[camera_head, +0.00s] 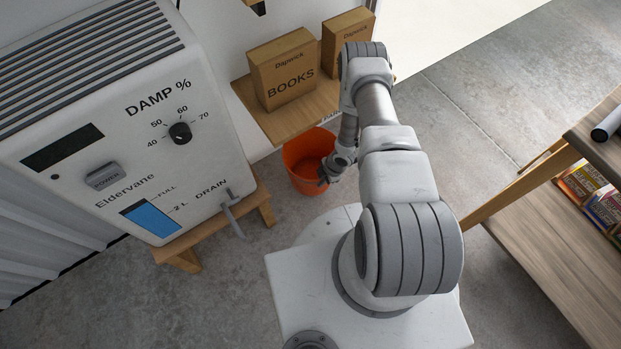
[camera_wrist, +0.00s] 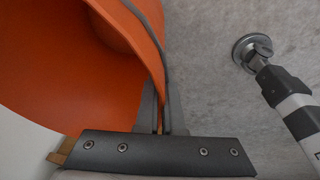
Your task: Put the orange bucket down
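The orange bucket (camera_head: 302,178) is in the head view, below the wooden shelf and right of the white dehumidifier. My gripper (camera_head: 325,176) is at the bucket's right rim. In the wrist view the bucket (camera_wrist: 70,70) fills the upper left. My gripper (camera_wrist: 160,115) shows there with its narrow fingers close together on the bucket's thin wall at the rim. A grey curved strip, perhaps the bucket's handle, runs along the rim. The bucket's underside is hidden, so I cannot tell whether it touches the floor.
The dehumidifier (camera_head: 105,130) stands on a wooden stool (camera_head: 262,208) at left. Two boxes (camera_head: 283,70) (camera_head: 347,38) sit on the shelf (camera_head: 300,112). A wooden table (camera_head: 540,250) is at right. A striped pole (camera_wrist: 290,105) with a round metal end is near the gripper. Concrete floor (camera_head: 470,110) lies clear behind my arm.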

